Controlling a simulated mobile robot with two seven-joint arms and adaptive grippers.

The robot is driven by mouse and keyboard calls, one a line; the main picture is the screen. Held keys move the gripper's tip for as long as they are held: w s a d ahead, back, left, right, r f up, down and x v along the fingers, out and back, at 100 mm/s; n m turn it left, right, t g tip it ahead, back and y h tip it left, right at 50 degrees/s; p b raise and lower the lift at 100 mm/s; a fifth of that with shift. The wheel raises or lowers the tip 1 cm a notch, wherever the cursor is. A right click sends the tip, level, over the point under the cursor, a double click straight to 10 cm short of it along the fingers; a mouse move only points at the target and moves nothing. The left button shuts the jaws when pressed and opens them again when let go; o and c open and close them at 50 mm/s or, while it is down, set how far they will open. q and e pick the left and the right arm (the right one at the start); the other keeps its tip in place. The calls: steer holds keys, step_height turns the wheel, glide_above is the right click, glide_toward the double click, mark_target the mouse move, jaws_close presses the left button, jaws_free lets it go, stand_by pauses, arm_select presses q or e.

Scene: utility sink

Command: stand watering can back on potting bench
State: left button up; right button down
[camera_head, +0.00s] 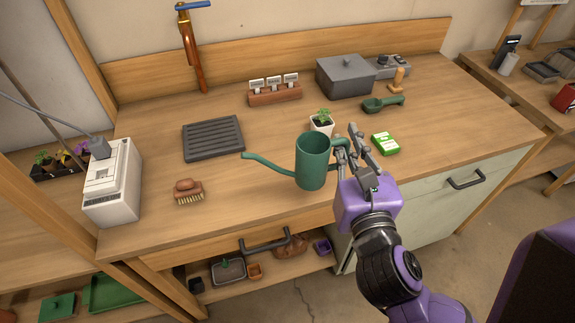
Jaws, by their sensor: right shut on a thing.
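The green watering can (312,165) is upright over the front middle of the wooden potting bench (250,205). Its spout points left and its handle is on the right. My right gripper (348,148) is shut on the can's handle, reaching in from the lower right. I cannot tell whether the can's base touches the bench top or hangs just above it. My left gripper is out of view.
A potted seedling (321,122) stands just behind the can, and a green seed packet (384,144) lies right of my gripper. A dark slatted tray (213,138) and a brush (188,191) lie to the left. Bare bench top lies between brush and can.

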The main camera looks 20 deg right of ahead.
steer(key=w+a+f+b, duration=0.1)
steer(key=w+f, duration=0.3)
steer(key=w+a+f+b, duration=0.1)
steer(key=w+f+b, duration=0.1)
steer(key=w+f, duration=0.2)
steer(key=w+a+f+b, duration=0.1)
steer(key=w+f, duration=0.3)
steer(key=f, duration=0.1)
steer(key=shift+w+a, duration=0.3)
steer(key=shift+w, duration=0.1)
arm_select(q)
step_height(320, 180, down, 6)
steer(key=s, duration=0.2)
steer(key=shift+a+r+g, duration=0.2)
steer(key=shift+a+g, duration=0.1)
arm_select(e)
steer(key=shift+r, duration=0.1)
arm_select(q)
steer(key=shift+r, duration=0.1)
